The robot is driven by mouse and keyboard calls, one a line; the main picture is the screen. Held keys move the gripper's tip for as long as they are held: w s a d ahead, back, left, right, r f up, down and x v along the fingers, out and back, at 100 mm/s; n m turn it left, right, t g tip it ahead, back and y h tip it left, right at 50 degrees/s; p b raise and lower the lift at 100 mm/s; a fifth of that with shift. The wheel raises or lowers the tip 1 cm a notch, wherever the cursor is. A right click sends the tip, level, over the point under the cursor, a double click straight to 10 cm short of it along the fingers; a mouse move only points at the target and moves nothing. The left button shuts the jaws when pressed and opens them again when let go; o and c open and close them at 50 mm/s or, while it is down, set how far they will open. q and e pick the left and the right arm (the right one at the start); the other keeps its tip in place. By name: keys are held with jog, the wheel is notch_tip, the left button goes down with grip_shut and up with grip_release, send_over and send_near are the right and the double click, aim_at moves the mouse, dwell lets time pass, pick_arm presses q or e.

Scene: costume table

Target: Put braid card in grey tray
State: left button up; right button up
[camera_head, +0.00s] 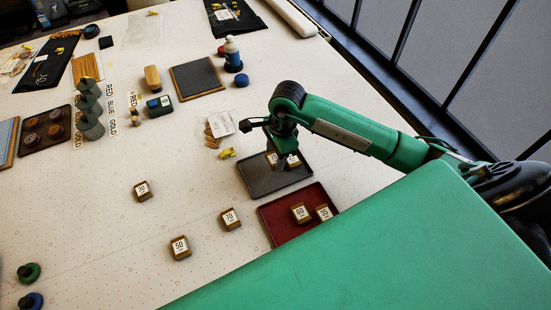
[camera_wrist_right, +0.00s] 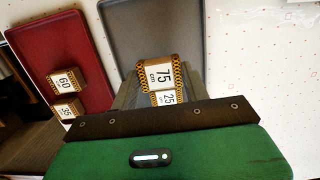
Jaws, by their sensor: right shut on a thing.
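The braid cards are small brown blocks with numbered white labels. My right gripper (camera_head: 281,150) is over the grey tray (camera_head: 258,184), shut on a braid card. The card marked 75 (camera_wrist_right: 162,76) looks larger and nearer in the wrist view, between the fingers, so it seems to be the one held. A card marked 25 (camera_wrist_right: 168,98) is close beside it, partly hidden by the gripper's dark bar. I cannot tell whether the held card touches the tray floor. The grey tray also shows in the wrist view (camera_wrist_right: 130,25). My left gripper is not in view.
A dark red tray (camera_head: 279,225) beside the grey one holds cards marked 60 (camera_head: 300,212) and 35 (camera_head: 324,213). Cards marked 50 (camera_head: 180,247), 70 (camera_head: 230,218) and another (camera_head: 142,191) lie on the open table. A yellow item (camera_head: 227,153) lies left of the grey tray.

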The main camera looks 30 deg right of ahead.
aim_at(275, 162)
notch_tip(275, 162, down, 3)
jog(key=shift+f+p, duration=0.1)
jog(key=shift+p, duration=0.35)
jog(key=shift+f, duration=0.1)
jog(key=shift+f, duration=0.15)
jog(key=o, duration=0.9)
jog(key=shift+o, duration=0.2)
